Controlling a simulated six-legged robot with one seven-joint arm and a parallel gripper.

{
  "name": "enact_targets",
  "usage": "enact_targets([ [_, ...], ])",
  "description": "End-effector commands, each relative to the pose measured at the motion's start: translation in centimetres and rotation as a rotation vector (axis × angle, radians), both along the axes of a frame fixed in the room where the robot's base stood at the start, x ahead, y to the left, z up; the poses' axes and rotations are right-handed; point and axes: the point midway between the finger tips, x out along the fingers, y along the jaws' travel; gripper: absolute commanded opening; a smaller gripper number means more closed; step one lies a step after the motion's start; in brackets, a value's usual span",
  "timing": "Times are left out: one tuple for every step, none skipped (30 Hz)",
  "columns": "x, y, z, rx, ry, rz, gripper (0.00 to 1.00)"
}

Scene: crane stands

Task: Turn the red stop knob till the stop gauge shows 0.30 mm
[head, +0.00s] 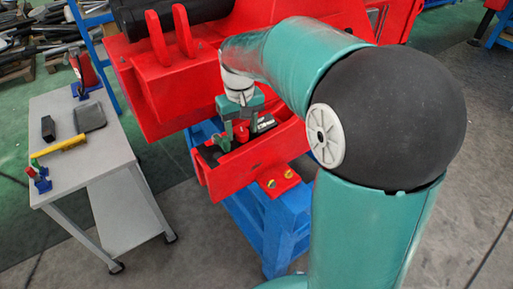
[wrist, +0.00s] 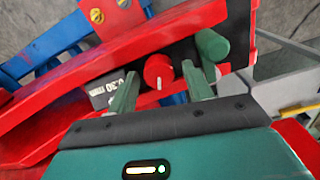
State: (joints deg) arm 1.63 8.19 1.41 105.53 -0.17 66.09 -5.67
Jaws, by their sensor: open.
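The red stop knob (wrist: 158,68) shows in the wrist view, round, with a white mark pointing down the picture toward my gripper. My gripper (wrist: 160,76) is open, with one green finger on each side of the knob. I cannot tell whether the fingers touch it. A dark face (wrist: 104,88) left of the left finger carries white text that looks like 0.30 mm; I cannot tell whether it is the stop gauge or a label. In the head view my gripper (head: 240,137) points down into the red trough, with the red knob (head: 242,134) between its fingers.
A green cylinder (wrist: 212,45) stands just beyond the right finger. Red trough walls (head: 250,160) surround the knob closely, on a blue stand (head: 275,220). A grey trolley (head: 85,145) with tools stands at the left. Open floor lies between them.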

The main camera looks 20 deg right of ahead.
Motion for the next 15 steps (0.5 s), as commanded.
enact_targets([
  [-0.10,-0.27,-0.16,-0.002,0.005,-0.034,0.55],
  [-0.10,-0.27,-0.16,-0.002,0.006,-0.057,0.55],
  [-0.11,-0.28,-0.16,-0.003,0.006,-0.092,0.55],
  [-0.12,-0.29,-0.16,-0.003,0.006,-0.121,0.55],
  [-0.12,-0.29,-0.16,-0.003,0.006,-0.153,0.55],
  [-0.13,-0.30,-0.16,-0.003,0.006,-0.196,0.55],
  [-0.13,-0.31,-0.15,-0.003,0.006,-0.229,0.55],
  [-0.13,-0.31,-0.15,-0.003,0.006,-0.262,0.55],
  [-0.13,-0.32,-0.14,-0.004,0.006,-0.306,0.55],
  [-0.13,-0.31,-0.14,-0.004,0.006,-0.338,0.55],
  [-0.13,-0.31,-0.13,-0.003,0.005,-0.371,0.55],
  [-0.13,-0.30,-0.12,-0.003,0.005,-0.415,0.55],
  [-0.13,-0.29,-0.12,-0.003,0.005,-0.447,0.55],
  [-0.12,-0.28,-0.12,-0.003,0.005,-0.480,0.55],
  [-0.12,-0.26,-0.11,-0.003,0.005,-0.522,0.55],
])
